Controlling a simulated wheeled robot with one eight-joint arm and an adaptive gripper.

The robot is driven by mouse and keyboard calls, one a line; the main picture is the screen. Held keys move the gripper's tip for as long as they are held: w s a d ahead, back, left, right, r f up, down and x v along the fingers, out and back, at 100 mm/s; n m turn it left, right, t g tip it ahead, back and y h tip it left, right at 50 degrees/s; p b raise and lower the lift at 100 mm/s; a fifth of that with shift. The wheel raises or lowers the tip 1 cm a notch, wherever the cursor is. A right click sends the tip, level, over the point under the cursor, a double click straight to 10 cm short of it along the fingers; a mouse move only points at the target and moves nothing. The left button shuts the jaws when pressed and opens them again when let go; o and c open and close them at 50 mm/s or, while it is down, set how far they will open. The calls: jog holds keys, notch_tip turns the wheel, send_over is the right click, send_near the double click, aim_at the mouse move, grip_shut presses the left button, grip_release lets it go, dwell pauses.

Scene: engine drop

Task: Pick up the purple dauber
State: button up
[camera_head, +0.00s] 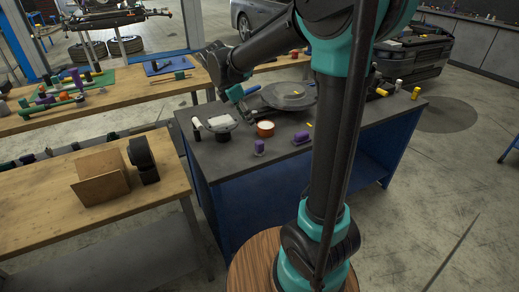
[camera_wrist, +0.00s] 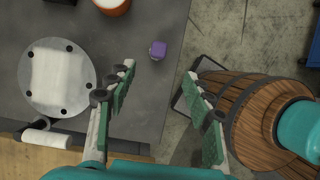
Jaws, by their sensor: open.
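A small purple item, which looks like the dauber (camera_head: 259,147), stands near the front edge of the dark worktop in the head view. In the wrist view, a purple item (camera_wrist: 158,50) lies ahead of my gripper (camera_wrist: 160,72), roughly in line with the gap between its fingers and apart from them. My gripper is open, with nothing between its green-padded fingers. In the head view my gripper (camera_head: 246,100) is over the worktop, partly hidden by my arm. A second purple item (camera_head: 300,138) lies to the right; I cannot tell for certain which one the wrist view shows.
The dark worktop (camera_head: 215,160) also holds an orange-brown round container (camera_head: 265,128), a pale disc (camera_head: 220,121) and a large grey disc (camera_head: 289,95). A wooden table with a cardboard box (camera_head: 100,178) stands at left. A wooden barrel (camera_wrist: 255,120) is at right in the wrist view.

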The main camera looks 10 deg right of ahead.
aim_at(259, 142)
jog(key=x, duration=1.4)
jog(key=shift+a+f, duration=0.1)
jog(key=shift+f, duration=0.3)
grip_shut()
